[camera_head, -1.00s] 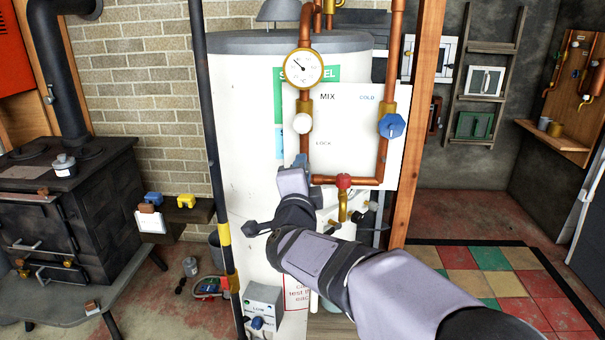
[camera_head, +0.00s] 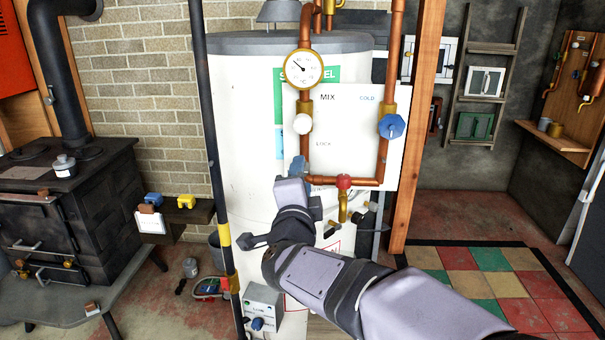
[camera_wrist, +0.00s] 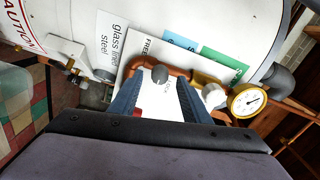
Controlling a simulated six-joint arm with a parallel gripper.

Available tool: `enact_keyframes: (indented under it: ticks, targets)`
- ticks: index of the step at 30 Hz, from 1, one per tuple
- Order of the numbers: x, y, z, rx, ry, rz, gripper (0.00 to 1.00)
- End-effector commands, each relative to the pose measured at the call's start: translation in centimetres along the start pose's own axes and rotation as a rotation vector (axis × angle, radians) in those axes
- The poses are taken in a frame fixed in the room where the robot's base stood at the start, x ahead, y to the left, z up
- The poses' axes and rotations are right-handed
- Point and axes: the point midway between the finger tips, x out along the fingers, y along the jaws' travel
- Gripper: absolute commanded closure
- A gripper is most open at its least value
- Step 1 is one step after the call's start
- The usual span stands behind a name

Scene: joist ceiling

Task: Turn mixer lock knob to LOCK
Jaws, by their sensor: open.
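The white panel (camera_head: 353,145) carries MIX, COLD and LOCK lettering in the head view. My gripper (camera_head: 298,168) is open in front of the panel's lower left edge, and its fingers (camera_wrist: 160,82) stand apart in the wrist view. In the head view the grey knob is not visible, and my gripper covers that area.
Copper pipes frame the panel, with a white round knob (camera_head: 303,124), a dial gauge (camera_head: 304,68), a blue valve handle (camera_head: 391,125) and a red-handled tap (camera_head: 344,182) close by. A dark pole (camera_head: 210,130) stands left of the white tank (camera_head: 240,130).

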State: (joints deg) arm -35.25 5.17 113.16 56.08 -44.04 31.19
Motion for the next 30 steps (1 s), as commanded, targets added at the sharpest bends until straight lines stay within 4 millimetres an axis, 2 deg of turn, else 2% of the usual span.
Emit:
enact_keyframes:
  ticks: [3, 9, 25, 28, 30]
  targets:
    - [-1.8, -0.1, 0.0, 0.001, -0.002, -0.001, 0.57]
    - [-3.6, 0.0, 0.0, 0.0, 0.0, 0.0, 0.57]
    - [-4.0, 0.1, 0.0, -0.029, -0.002, 0.002, 0.57]
    - [-4.1, 0.9, 1.6, -0.079, -0.064, 0.033, 0.57]
    - [-4.3, 1.7, 3.4, -0.128, -0.139, 0.058, 0.57]
